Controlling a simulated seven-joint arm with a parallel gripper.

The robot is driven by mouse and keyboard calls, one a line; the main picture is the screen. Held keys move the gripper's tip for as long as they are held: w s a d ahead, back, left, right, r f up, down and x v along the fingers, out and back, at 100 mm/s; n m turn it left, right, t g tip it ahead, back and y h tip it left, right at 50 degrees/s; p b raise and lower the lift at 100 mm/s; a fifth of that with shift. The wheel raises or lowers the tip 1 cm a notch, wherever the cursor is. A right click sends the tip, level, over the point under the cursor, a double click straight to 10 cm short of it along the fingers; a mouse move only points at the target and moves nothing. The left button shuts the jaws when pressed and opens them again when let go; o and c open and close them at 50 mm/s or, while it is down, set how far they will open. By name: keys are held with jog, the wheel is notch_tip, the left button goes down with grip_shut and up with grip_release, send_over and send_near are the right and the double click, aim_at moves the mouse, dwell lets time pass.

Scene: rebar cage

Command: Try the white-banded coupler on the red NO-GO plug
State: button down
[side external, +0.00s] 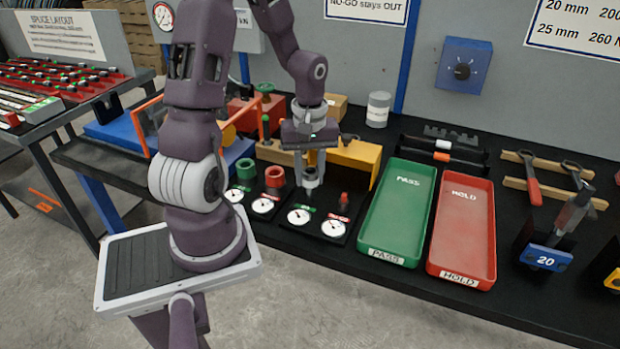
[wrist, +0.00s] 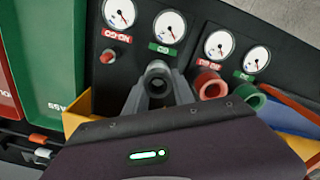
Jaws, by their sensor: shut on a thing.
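My gripper (side external: 312,172) is shut on a grey hollow coupler (side external: 311,178), held upright over the green-labelled GO station. In the wrist view the coupler (wrist: 157,76) sits between the fingers with its dark bore visible. I cannot make out its white band. The GO plug is hidden, and I cannot tell whether the coupler touches it. The small red NO-GO plug (side external: 344,199) stands bare just right of my gripper. It also shows in the wrist view (wrist: 107,56), left of the coupler, by its red label and dial.
Red (side external: 274,176) and green (side external: 246,170) ring gauges stand left of my gripper. The green PASS tray (side external: 367,238) and red HOLD tray (side external: 435,240) lie empty to the right. A yellow block (side external: 358,158) stands close behind my gripper.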

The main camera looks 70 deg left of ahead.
notch_tip(320, 180, up, 9)
jog(key=w+d+m, duration=0.6)
jog(key=shift+a+f, duration=0.1)
jog(key=shift+f, duration=3)
jog(key=shift+f, duration=0.1)
jog(key=shift+f, duration=1.5)
jog(key=c, duration=1)
grip_release()
jog(key=shift+o, duration=0.2)
